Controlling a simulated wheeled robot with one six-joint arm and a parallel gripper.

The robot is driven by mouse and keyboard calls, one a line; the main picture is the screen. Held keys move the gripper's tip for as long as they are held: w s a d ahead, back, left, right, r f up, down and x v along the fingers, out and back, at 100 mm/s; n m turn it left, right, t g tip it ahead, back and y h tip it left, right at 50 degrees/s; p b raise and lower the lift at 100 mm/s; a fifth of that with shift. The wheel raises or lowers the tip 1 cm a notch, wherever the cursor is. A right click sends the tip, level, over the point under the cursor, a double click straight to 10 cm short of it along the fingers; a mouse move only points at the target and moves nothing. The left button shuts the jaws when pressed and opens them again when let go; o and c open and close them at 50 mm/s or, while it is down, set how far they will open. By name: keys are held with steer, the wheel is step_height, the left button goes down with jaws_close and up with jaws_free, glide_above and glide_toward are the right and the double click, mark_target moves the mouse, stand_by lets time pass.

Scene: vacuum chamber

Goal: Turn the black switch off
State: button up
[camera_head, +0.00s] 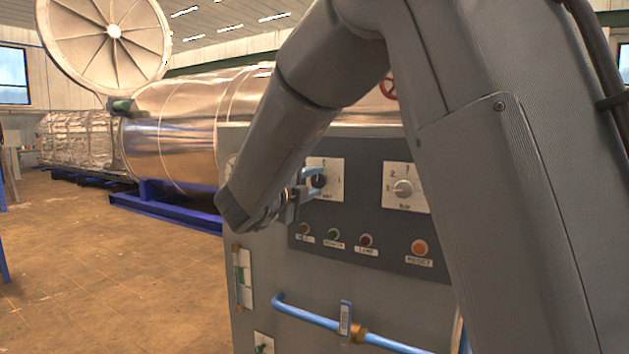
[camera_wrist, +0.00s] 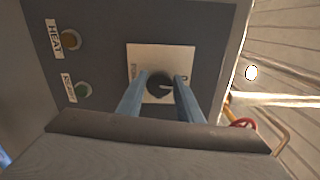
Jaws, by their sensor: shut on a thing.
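The black switch (camera_head: 319,181) is a round rotary knob on a white plate (camera_head: 334,189), on the dark panel of a grey cabinet. My gripper (camera_head: 312,183) reaches it from the left in the head view, with its blue fingers on the knob. In the wrist view the black switch (camera_wrist: 159,83) sits between the two blue fingertips of my gripper (camera_wrist: 158,88), which are shut on it. The fingers stand to the left and right of the knob there. The pointer's exact setting is hard to read.
Below are several buttons, including a red one (camera_head: 366,240) and an orange one (camera_head: 419,247). A blue pipe (camera_head: 300,308) crosses the lower cabinet. The floor (camera_head: 110,270) at left is clear.

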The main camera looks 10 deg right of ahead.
steer(key=shift+n, duration=0.6)
steer(key=o, duration=1)
steer(key=shift+a, duration=0.1)
steer(key=b+v, duration=0.2)
steer(key=v, duration=0.5)
steer(key=shift+s+a, duration=0.2)
steer(key=shift+s, duration=0.15)
steer(key=shift+w, duration=0.1)
